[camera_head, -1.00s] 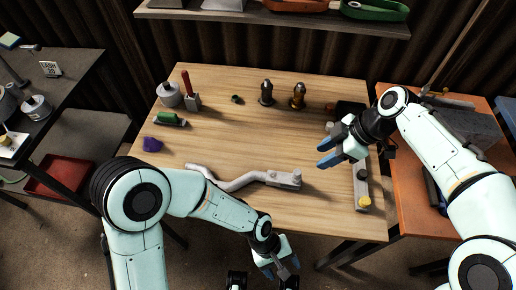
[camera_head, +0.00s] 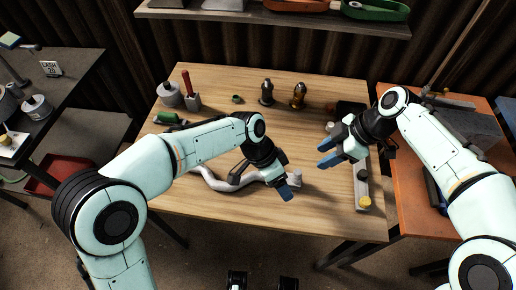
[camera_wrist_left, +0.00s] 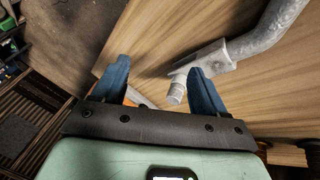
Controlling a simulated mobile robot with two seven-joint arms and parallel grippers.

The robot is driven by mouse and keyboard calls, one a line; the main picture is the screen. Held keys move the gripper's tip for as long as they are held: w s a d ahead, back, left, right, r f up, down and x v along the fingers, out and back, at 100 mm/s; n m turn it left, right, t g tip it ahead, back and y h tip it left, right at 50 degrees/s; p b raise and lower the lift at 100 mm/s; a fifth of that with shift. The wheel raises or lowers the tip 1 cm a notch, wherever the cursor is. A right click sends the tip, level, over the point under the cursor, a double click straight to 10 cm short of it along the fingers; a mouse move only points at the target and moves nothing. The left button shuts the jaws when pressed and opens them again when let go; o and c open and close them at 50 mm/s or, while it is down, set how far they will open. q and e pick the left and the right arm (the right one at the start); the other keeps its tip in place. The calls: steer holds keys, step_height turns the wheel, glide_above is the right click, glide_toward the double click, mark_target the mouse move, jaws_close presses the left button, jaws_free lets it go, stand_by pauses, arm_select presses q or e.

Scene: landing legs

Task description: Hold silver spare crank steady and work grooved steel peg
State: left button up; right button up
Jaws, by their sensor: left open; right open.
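The silver spare crank (camera_head: 218,184) lies on the wooden table near its front edge, partly hidden by my left arm. In the left wrist view the crank (camera_wrist_left: 262,38) comes in from the upper right. A short grey cylindrical end (camera_wrist_left: 176,92) sticks out of its head, close to the right finger; I cannot tell whether this is the grooved steel peg. My left gripper (camera_head: 265,186) is over the crank's right end. In the wrist view the left gripper (camera_wrist_left: 159,72) is open, with nothing clamped. My right gripper (camera_head: 327,153) is open and empty over the table's right side.
A grey bar with a yellow knob (camera_head: 364,202) lies at the table's right edge. A dark upright fitting (camera_head: 267,92) and a brass one (camera_head: 299,96) stand at the back. A red-handled tool (camera_head: 190,92) stands at the back left. The table's middle is clear.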

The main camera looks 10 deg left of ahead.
arm_select(q)
steer(key=w+a+r+m+t, duration=0.1)
steer(key=w+a+r+m, duration=0.4)
steer(key=w+a+m, duration=0.15)
steer(key=shift+m, duration=0.25)
steer(key=x, duration=1.3)
steer(key=shift+s+f, duration=0.15)
steer(key=shift+f, duration=0.15)
jaws_close()
